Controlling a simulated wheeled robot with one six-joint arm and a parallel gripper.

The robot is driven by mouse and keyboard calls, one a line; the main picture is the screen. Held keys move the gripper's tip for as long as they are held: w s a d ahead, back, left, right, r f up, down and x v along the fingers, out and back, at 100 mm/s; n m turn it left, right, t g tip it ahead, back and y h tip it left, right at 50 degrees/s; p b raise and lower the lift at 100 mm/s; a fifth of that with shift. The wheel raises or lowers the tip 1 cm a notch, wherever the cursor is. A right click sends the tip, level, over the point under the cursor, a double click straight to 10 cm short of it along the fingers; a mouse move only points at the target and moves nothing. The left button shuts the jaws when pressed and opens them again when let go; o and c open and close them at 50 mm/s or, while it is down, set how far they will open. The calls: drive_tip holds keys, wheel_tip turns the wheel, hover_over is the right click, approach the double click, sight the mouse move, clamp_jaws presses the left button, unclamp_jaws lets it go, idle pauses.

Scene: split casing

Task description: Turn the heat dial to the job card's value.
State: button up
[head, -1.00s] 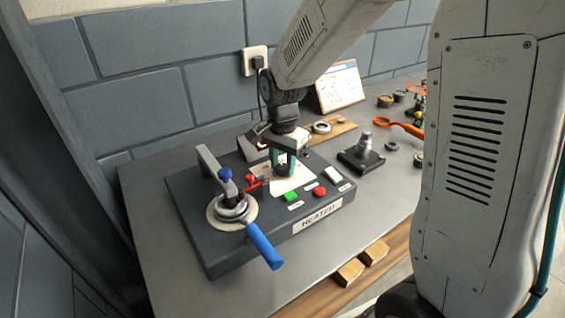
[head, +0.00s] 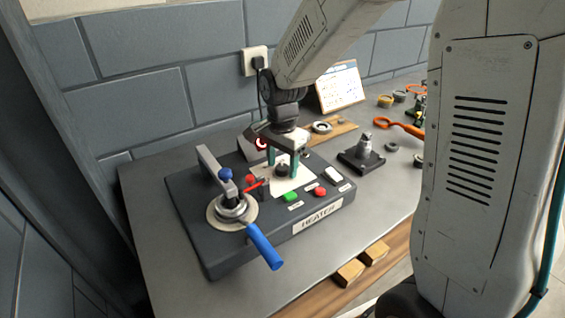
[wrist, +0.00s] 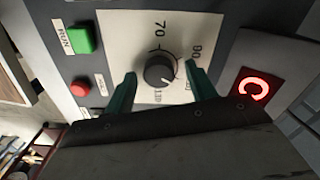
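The heat dial is a dark round knob (wrist: 160,70) on a white scale plate (wrist: 150,30) in the wrist view; 70 and 90 are readable, other marks are partly hidden or unclear. The dial also shows in the head view (head: 282,171), on top of the dark heater unit (head: 225,262). My gripper (wrist: 160,70) is open, with its green fingers on either side of the dial and visible gaps to it. It also shows in the head view (head: 283,163). A white board (head: 340,87) stands at the back; its text is unreadable, and I cannot tell whether it is the job card.
A red-lit display (wrist: 253,89) sits beside the scale plate. A green RUN button (head: 291,197) and a red button (head: 320,191) lie in front of the dial. A dark stand (head: 361,158) is to the right.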

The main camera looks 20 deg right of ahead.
sight(283, 167)
wheel_tip(283, 167, up, 8)
drive_tip(key=shift+f, duration=0.15)
idle(0.4)
idle(0.4)
drive_tip(key=shift+s+n, duration=0.1)
drive_tip(key=shift+n, duration=0.4)
drive_tip(key=s+d+r+n, duration=0.1)
drive_tip(key=s+n, duration=0.3)
drive_tip(key=s, duration=0.4)
drive_tip(key=s+d+r+n+t, duration=0.1)
drive_tip(key=s+r+n, duration=0.2)
drive_tip(key=s, duration=0.6)
drive_tip(key=s+d+r+n, duration=0.1)
drive_tip(key=s+n, duration=0.3)
drive_tip(key=s, duration=0.5)
drive_tip(key=shift+d+r+n, duration=0.25)
drive_tip(key=shift+r+n, duration=0.15)
drive_tip(key=shift+r, duration=0.4)
